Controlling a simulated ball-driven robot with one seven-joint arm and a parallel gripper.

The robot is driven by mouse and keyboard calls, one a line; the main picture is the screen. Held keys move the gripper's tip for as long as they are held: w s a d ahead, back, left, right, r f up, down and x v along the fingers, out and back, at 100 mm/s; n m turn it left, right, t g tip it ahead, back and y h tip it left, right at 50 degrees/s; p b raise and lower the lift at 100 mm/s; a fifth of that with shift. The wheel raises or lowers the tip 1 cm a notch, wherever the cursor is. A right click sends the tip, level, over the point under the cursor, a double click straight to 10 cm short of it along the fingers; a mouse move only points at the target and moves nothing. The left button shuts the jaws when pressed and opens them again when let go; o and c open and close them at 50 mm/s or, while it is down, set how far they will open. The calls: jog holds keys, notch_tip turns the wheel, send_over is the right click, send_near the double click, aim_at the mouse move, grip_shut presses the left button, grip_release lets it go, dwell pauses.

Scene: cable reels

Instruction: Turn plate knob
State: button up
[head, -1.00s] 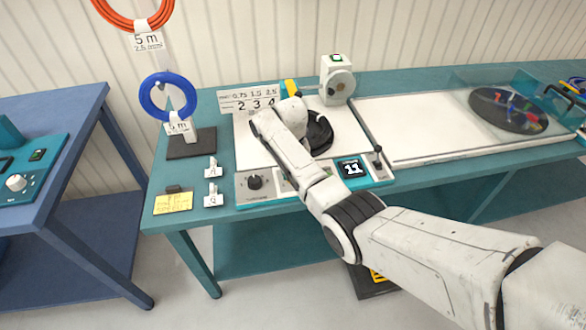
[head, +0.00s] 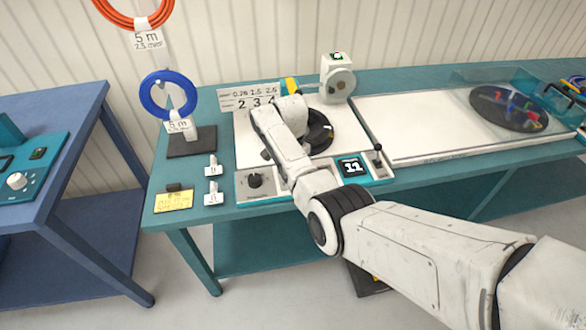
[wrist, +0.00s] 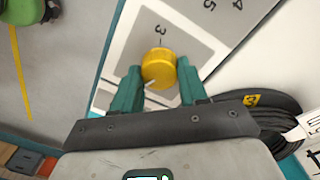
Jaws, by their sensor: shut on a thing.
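The yellow plate knob (wrist: 158,68) sits on a pale plate (wrist: 200,55) printed with numbers in the wrist view. A "3" stands just beyond the knob, with "4" and "5" further along. My gripper (wrist: 158,85) has its two teal fingers on either side of the knob and is shut on it. A pale pointer mark shows on the knob's near left side. In the head view, my arm's end hides the knob; the number chart (head: 254,100) shows behind it.
A black cable reel (head: 320,132) lies right of my wrist, also in the wrist view (wrist: 272,118). A white and grey device (head: 337,82) stands behind it. A blue coil (head: 168,97) hangs at left.

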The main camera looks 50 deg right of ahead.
jog(key=shift+r+m, duration=0.1)
jog(key=shift+m, duration=0.5)
jog(key=shift+w, duration=0.1)
jog(key=o, duration=1.1)
jog(key=shift+c, duration=0.2)
notch_tip(320, 180, up, 11)
jog(key=shift+w+b, duration=0.15)
jog(key=shift+b, duration=0.25)
jog(key=shift+f, duration=0.2)
